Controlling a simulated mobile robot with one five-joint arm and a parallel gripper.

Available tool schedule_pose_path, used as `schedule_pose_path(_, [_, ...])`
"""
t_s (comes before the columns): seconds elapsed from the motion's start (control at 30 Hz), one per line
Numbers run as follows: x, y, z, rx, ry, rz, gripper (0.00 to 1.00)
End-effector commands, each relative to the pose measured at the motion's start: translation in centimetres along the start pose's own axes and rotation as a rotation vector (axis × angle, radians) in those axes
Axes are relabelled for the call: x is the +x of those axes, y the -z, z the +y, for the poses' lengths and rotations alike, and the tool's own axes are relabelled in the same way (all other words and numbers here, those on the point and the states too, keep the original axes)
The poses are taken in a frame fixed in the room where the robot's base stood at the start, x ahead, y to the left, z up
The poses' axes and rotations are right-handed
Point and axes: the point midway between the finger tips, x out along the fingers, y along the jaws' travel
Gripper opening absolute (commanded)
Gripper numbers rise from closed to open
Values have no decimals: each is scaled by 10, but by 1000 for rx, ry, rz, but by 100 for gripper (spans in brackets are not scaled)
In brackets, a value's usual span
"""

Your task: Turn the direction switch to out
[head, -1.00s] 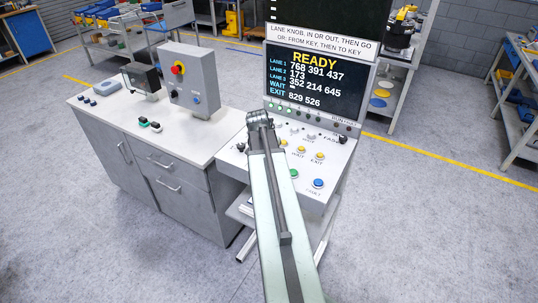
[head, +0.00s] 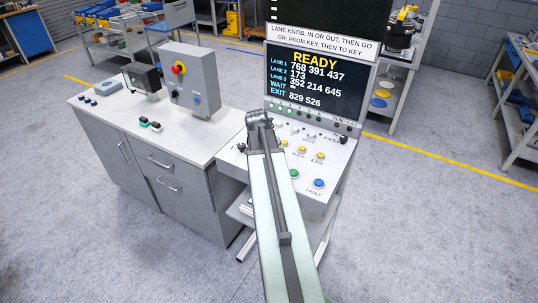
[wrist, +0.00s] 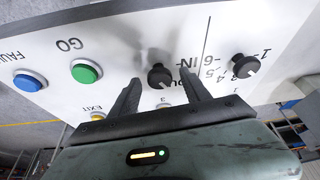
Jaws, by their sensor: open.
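The direction switch, a black knob with a pale pointer mark (wrist: 159,76), is in the wrist view on the white sloping panel (wrist: 112,35). The label IN and a partly hidden label stand to its right. My gripper (wrist: 160,80) is open, with one dark finger on each side of the knob. I cannot tell whether the fingers touch it. In the head view my arm reaches to the panel (head: 335,160), and its end hides the switch and my fingers. The screen (head: 315,85) above reads READY.
A second black knob (wrist: 245,65) with numbers round it is to the right in the wrist view. A green button (wrist: 86,71), a blue button (wrist: 28,80) and a yellow EXIT button (wrist: 98,117) are to the left. A bench (head: 135,125) with a control box (head: 193,82) stands beside the panel.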

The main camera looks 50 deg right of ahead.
Motion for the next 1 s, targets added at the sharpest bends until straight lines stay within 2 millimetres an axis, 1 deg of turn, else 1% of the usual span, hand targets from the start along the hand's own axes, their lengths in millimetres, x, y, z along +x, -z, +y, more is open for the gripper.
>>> schedule_pose_path(0.07, [-2,0,0,0,0,0,55])
schedule_pose_path(0.17, [-12,1,0,0,0,0,55])
schedule_pose_path(0.27, [-27,2,0,-1,0,0,55])
schedule_pose_path(0.4, [-55,3,0,-1,0,0,55])
schedule_pose_path(0.53, [-76,2,0,0,0,0,55])
schedule_pose_path(0.63, [-80,1,0,0,0,0,55])
schedule_pose_path(1.0, [-78,0,0,1,0,0,55])
